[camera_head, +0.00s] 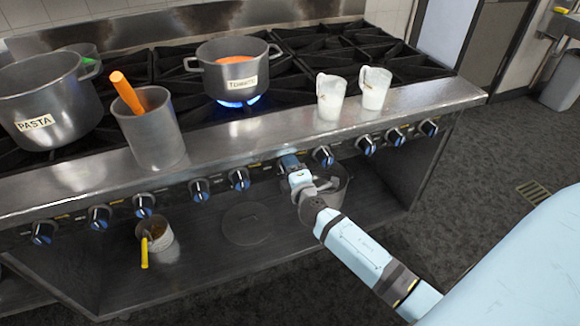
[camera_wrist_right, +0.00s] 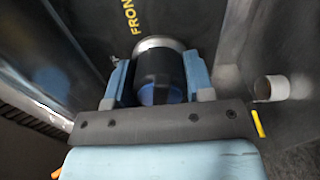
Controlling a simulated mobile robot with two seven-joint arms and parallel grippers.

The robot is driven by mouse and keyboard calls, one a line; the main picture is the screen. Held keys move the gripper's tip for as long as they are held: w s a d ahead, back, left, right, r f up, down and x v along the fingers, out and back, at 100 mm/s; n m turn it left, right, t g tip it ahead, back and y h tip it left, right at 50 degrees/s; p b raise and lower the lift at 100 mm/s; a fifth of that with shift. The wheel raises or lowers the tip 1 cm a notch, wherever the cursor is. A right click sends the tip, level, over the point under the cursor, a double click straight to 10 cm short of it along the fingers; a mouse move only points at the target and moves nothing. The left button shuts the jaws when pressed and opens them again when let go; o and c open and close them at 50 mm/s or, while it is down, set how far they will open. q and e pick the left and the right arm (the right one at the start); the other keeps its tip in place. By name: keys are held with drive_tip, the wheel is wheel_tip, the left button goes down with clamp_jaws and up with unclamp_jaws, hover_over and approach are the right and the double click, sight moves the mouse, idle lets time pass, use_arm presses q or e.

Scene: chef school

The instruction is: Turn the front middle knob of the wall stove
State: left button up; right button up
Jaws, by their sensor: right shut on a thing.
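The stove (camera_head: 130,176) stands across the view, with a row of black and blue knobs along its front panel. My right gripper (camera_head: 287,163) is at the panel near the middle of the row and covers the knob there. In the right wrist view, the gripper (camera_wrist_right: 158,85) has one finger on each side of a dark knob (camera_wrist_right: 160,70) with a blue face and a metal ring behind it. The fingers are shut on this knob. Yellow lettering starting "FRON" shows above it on the panel. My left gripper is not in view.
Other knobs flank it, one on the left (camera_head: 239,179) and one on the right (camera_head: 323,156). A steel pot (camera_head: 235,75) sits over a blue flame. Two white cups (camera_head: 331,97) and a steel container (camera_head: 150,130) stand on the front ledge. A lower shelf (camera_head: 200,265) holds cookware.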

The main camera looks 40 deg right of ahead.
drive_tip(key=n+p, duration=0.1)
drive_tip(key=n, duration=0.3)
drive_tip(key=shift+r+n, duration=0.1)
drive_tip(key=shift+n, duration=0.2)
drive_tip(key=shift+n+p, duration=0.3)
drive_tip(key=shift+n, duration=0.2)
drive_tip(key=n+p, duration=0.1)
drive_tip(key=n, duration=0.2)
drive_tip(key=shift+n, duration=0.3)
drive_tip(key=n+p, duration=0.2)
drive_tip(key=shift+n, duration=0.3)
drive_tip(key=shift+n+p, duration=0.4)
drive_tip(key=shift+n, duration=0.4)
drive_tip(key=shift+n+p, duration=0.45)
drive_tip(key=shift+n, duration=0.55)
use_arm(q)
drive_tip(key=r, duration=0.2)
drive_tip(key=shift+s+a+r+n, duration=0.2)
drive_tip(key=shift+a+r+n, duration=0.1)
use_arm(e)
drive_tip(key=shift+n, duration=0.3)
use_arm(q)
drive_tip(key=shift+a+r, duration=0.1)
use_arm(e)
drive_tip(key=shift+n, duration=0.3)
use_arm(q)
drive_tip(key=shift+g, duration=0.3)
use_arm(e)
drive_tip(key=shift+a, duration=0.1)
